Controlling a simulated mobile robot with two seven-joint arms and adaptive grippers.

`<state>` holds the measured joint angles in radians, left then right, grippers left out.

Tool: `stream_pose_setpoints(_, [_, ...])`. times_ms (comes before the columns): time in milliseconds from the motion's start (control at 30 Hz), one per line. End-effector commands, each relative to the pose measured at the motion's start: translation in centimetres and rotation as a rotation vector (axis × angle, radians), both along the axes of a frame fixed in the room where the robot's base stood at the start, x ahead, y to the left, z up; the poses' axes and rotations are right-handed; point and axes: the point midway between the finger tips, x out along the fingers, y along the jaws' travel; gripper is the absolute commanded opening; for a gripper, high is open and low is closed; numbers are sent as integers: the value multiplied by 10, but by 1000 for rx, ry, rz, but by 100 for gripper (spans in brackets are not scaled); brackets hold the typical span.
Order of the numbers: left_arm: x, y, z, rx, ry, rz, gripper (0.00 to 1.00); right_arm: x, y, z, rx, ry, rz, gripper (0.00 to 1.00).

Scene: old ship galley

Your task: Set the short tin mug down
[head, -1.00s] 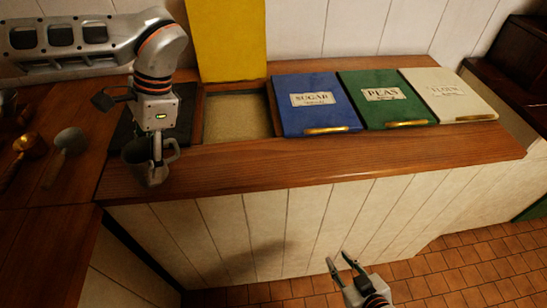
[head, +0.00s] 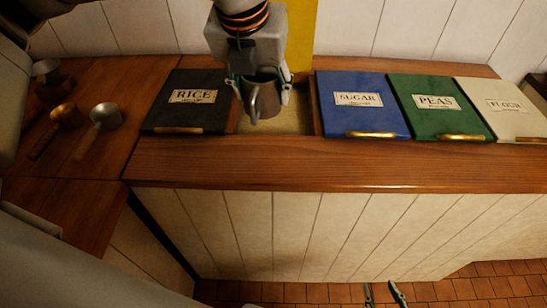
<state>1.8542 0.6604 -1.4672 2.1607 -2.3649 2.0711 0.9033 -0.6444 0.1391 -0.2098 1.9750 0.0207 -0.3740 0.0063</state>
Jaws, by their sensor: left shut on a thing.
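The short tin mug (head: 264,101) is dark grey metal with a handle on its left side in the picture. My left gripper (head: 261,80) is shut on it and holds it near the top of the picture. The mug appears over the open bin (head: 293,121) between the rice and sugar lids, with tan contents showing around it. I cannot tell its height above them. My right gripper (head: 383,293) is at the bottom edge, in front of the counter, with its fingertips apart and empty.
The raised yellow lid (head: 300,36) stands behind the mug. Closed lids flank the bin: black rice (head: 190,103), blue sugar (head: 360,103), green peas (head: 437,105) and cream flour (head: 505,108). Several scoops, one grey (head: 103,117), lie left. The wooden counter front (head: 330,163) is clear.

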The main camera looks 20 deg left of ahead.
Motion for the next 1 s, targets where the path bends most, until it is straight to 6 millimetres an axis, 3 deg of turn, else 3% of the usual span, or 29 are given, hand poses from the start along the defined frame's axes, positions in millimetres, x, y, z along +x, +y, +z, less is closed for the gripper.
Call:
stream_pose_setpoints(300, [1,-12,43,-1,2,-637,26,-2,-1,-8,-3,5,0,40])
stream_pose_setpoints(500, [-1,-17,62,4,0,-900,26,-2,-1,-10,-5,6,0,40])
stream_pose_setpoints(633, [-2,-18,68,6,0,-987,26,-1,-1,-10,-6,5,1,40])
stream_pose_setpoints(767, [-2,-18,58,7,3,-1016,26,-2,-1,-12,-6,6,1,40])
stream_pose_setpoints(1000, [-3,-17,2,6,6,-1017,26,-2,-3,-17,-13,7,2,40])
